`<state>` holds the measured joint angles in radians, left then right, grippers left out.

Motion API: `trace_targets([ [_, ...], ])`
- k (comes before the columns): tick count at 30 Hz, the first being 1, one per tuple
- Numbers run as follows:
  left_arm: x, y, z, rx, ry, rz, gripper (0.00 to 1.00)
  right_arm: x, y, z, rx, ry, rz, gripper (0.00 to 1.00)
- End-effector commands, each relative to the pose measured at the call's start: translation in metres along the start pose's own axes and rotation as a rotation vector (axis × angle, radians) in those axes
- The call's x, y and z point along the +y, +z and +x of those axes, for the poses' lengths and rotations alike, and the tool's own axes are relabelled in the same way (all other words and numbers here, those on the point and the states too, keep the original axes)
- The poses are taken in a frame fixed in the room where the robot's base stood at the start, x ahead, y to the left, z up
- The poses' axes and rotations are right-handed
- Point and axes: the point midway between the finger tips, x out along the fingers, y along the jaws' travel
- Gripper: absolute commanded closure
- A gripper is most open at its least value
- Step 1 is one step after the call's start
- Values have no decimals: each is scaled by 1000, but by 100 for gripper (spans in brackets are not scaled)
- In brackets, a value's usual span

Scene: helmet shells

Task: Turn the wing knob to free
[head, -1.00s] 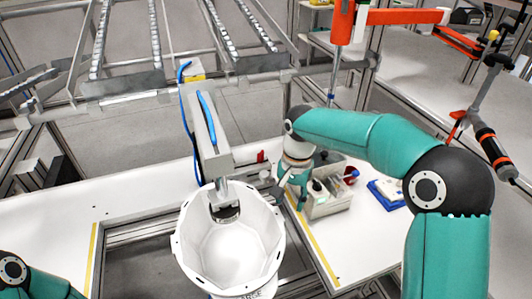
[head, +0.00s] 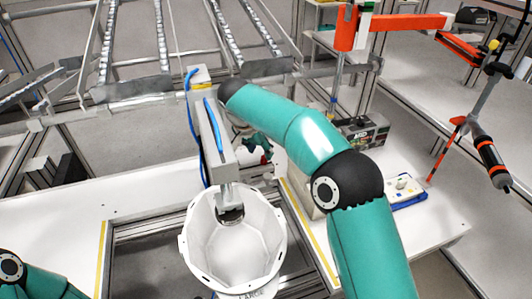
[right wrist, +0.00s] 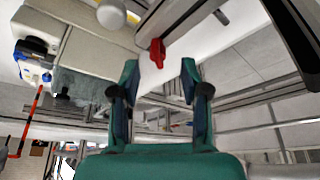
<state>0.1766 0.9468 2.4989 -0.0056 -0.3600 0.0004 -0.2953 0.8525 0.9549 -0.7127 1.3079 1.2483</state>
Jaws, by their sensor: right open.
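The red wing knob (right wrist: 157,53) shows in the right wrist view, just beyond and between the fingertips of my right gripper (right wrist: 159,75). The gripper is open, with a clear gap around the knob. In the head view the knob (head: 265,158) is a small red patch beside the grey post, partly covered by my right gripper (head: 257,146). Whether the fingers touch the knob cannot be told there. My left arm shows only at the bottom left corner; its gripper is out of frame.
A white helmet shell (head: 236,245) hangs open side up under the grey post (head: 212,140) with its blue hose. A tray of parts (head: 404,192) and a boxed pack (head: 365,132) lie right of my right arm. The white table at left is clear.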

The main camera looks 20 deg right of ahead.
Motion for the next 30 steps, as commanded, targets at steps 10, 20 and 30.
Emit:
trace_targets([
  [10,1,0,-4,0,0,0,52,2,-1,35,-1,1,3,54],
  [20,1,0,-3,0,0,0,52,2,-1,35,-1,1,3,68],
  [30,1,0,-4,1,0,-2,52,10,-9,38,-1,1,5,100],
])
